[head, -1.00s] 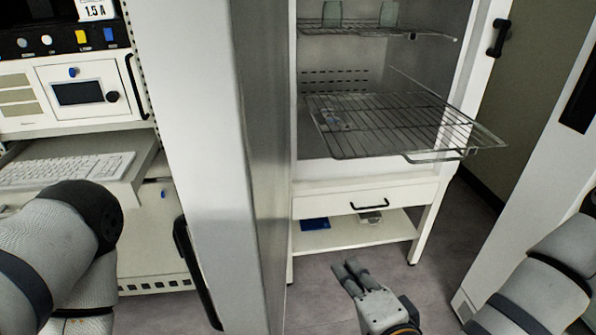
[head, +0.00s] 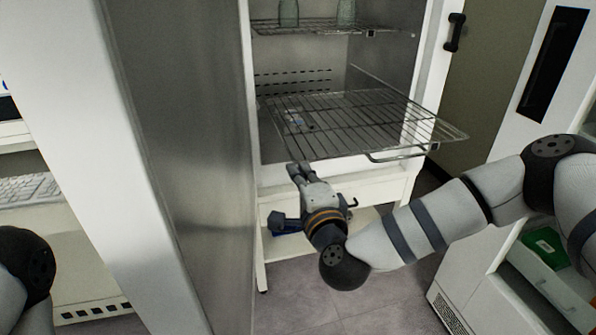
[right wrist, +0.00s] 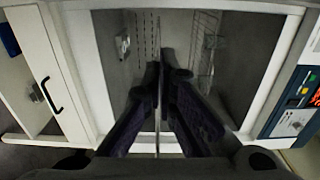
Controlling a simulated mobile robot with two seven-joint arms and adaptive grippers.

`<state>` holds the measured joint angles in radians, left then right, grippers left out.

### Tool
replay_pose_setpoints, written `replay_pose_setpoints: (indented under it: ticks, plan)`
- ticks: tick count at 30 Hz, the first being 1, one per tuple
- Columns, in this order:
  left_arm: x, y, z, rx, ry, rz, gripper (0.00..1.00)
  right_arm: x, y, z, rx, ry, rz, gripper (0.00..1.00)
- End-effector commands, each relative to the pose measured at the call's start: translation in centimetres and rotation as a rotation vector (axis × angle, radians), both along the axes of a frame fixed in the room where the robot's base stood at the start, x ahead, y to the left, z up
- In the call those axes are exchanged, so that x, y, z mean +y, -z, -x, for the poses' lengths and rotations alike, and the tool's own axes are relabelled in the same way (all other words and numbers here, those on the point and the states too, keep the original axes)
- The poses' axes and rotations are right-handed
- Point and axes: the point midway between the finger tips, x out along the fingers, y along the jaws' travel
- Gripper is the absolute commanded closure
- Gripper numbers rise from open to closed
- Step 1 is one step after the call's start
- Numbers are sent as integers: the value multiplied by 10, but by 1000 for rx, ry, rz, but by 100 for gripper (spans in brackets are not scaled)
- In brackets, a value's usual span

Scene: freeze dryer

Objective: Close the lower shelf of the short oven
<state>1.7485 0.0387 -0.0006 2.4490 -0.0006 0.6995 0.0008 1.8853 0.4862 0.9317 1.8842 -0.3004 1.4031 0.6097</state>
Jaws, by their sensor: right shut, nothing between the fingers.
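The lower shelf (head: 362,122) is a wire rack that sticks out of the open oven cabinet (head: 255,200) in the head view, with its front edge well past the opening. My right gripper (head: 298,168) is at the rack's front left side, with its fingertips close to the rack edge. I cannot tell whether they touch it. Its fingers are together and hold nothing. In the right wrist view the fingertips (right wrist: 166,66) point into the cabinet, and a thin edge-on line runs beside them. My left gripper is not in view; only part of my left arm shows.
An upper wire shelf (head: 330,27) carries glass vessels. The large open door (head: 180,130) stands left of the cabinet, close to my right gripper. A drawer with a black handle (right wrist: 51,93) is below the chamber. A white cabinet (head: 500,150) stands at the right.

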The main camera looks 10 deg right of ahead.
Motion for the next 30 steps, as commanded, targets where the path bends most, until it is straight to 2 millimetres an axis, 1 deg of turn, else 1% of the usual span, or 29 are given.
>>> replay_pose_setpoints:
  ticks: [4,15,19,23,30]
  plan:
    - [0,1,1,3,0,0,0,1,0,-10,0,0,0,100]
    - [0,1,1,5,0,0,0,1,0,-11,0,0,0,100]
    - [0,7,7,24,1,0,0,2,4,-21,3,0,1,100]
    - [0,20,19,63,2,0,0,4,8,-46,6,1,0,100]
    - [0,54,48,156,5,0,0,9,14,-111,9,1,0,100]
